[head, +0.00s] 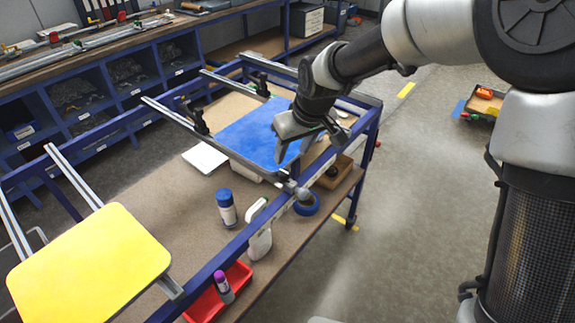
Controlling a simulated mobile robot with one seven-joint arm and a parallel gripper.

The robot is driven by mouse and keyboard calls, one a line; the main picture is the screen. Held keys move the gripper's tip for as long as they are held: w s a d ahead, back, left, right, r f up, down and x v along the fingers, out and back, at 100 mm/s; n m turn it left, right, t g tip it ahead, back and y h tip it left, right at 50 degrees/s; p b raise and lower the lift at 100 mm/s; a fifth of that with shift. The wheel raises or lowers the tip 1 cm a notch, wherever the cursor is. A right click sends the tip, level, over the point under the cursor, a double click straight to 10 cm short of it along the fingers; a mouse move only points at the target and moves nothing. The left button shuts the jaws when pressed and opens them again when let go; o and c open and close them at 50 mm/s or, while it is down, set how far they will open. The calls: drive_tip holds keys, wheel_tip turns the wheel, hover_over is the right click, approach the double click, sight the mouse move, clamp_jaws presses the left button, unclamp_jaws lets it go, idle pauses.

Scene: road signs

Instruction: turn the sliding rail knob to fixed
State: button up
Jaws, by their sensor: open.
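A grey rail (235,150) runs across the blue frame. At its near end, on the frame's front bar, sits a small grey fitting (299,191) that looks like the sliding rail knob. Its setting is too small to read. My gripper (308,148) is open and empty, pointing down above the right part of the frame. It is above and apart from the fitting, and its fingers overlap the blue panel (250,128) in this view.
Black clamps (200,122) stand on the rails. A yellow panel (90,265) lies at the front left. Below the frame, a shelf holds a blue bottle (227,210), a white spray bottle (259,240), blue tape (307,204) and a red bin (205,304).

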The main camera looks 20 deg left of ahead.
sight(284, 172)
drive_tip(key=x, duration=1)
drive_tip(key=shift+w+f, duration=0.2)
drive_tip(key=shift+f, duration=0.05)
drive_tip(key=c, duration=1)
